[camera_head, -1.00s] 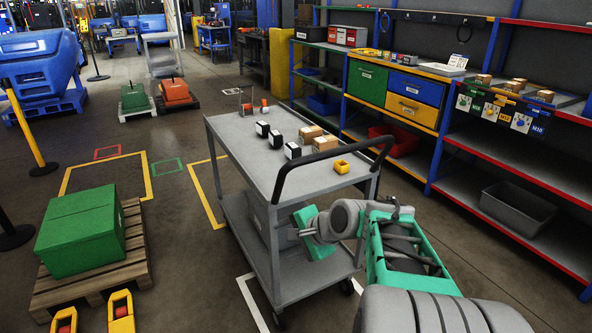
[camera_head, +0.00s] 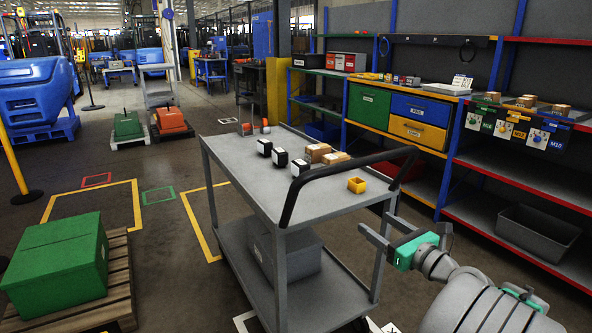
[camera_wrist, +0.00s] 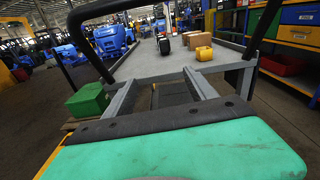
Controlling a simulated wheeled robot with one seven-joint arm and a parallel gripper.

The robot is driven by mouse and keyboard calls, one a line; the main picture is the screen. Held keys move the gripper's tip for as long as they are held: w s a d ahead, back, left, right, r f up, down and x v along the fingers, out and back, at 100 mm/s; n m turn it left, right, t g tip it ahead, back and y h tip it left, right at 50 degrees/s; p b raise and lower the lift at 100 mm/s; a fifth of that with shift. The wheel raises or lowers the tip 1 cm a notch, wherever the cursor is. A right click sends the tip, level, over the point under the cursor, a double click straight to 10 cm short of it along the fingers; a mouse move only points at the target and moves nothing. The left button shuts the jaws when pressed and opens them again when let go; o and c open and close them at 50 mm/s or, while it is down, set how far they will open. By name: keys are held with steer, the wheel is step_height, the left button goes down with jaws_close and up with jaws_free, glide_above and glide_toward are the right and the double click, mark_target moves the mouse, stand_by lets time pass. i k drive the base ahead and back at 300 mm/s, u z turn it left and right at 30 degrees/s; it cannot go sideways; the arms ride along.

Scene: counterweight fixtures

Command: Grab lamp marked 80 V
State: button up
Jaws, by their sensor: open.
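No marking reading 80 V can be made out on anything in view. Small orange-and-grey items, possibly lamps, stand at the far end of the grey cart (camera_head: 222,146); one is an orange-topped item (camera_head: 265,126). Black-and-white boxes (camera_head: 279,157) and brown cartons (camera_head: 318,151) stand nearer, with a yellow hollow block (camera_head: 357,185) near the handle. My gripper (camera_head: 377,224) is open and empty, beside the cart's near right corner and below its handle. In the wrist view, its two grey fingers (camera_wrist: 160,80) point toward the cart, with the yellow block (camera_wrist: 204,53) beyond them.
The cart's black handle (camera_head: 335,175) arches above its near end. Shelving with a green drawer (camera_head: 366,83), a blue drawer and a grey bin (camera_head: 524,234) runs along the right. A green box (camera_head: 58,262) sits on a pallet at left. Open floor lies left of the cart.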

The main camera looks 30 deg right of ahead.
mark_target(298, 165)
steer(key=i, duration=1.15)
steer(key=u, duration=0.05)
